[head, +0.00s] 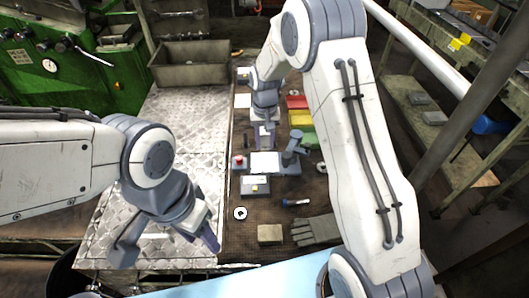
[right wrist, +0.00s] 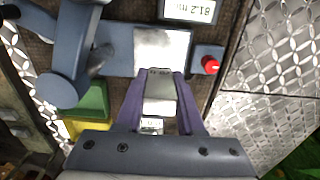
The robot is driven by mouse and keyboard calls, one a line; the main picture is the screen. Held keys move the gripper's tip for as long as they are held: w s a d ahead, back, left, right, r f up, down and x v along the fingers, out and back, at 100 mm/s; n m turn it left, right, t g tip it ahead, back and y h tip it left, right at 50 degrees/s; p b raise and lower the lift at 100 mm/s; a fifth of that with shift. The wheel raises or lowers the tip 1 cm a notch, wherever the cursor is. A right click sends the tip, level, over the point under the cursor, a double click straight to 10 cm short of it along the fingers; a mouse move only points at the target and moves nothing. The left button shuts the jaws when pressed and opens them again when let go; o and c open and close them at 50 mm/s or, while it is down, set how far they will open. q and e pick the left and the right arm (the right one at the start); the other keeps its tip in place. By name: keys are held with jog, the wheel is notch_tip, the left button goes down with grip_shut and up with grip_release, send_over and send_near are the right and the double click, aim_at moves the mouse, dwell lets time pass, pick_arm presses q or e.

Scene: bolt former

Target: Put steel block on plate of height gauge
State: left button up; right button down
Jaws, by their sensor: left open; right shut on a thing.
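The height gauge has a bright square plate (head: 265,162), a grey-blue column (head: 291,157) and a red button (head: 239,161). In the right wrist view the plate (right wrist: 162,50) lies just beyond my fingertips. My right gripper (head: 264,138) is shut on the steel block, a shiny silver piece (right wrist: 160,92) between the purple fingers. The block is beside the plate's near edge in that view; its height above the bench is unclear. In the head view the block is largely hidden by my gripper. My left gripper (head: 168,243) is open and empty over the metal tread plate at left.
The gauge's display (right wrist: 190,8) stands beyond the plate. Red, yellow (head: 301,118) and green bins lie right of my right gripper. The tread plate (head: 195,125) is mostly bare.

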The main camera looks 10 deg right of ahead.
aim_at(265, 149)
jog(key=shift+f, duration=0.9)
notch_tip(265, 149, down, 3)
jog(key=shift+f+p, duration=0.2)
jog(key=shift+p, duration=0.7)
jog(key=shift+f, duration=0.3)
jog(key=shift+f, duration=0.1)
jog(key=shift+f, duration=0.15)
jog(key=c, duration=0.5)
grip_release()
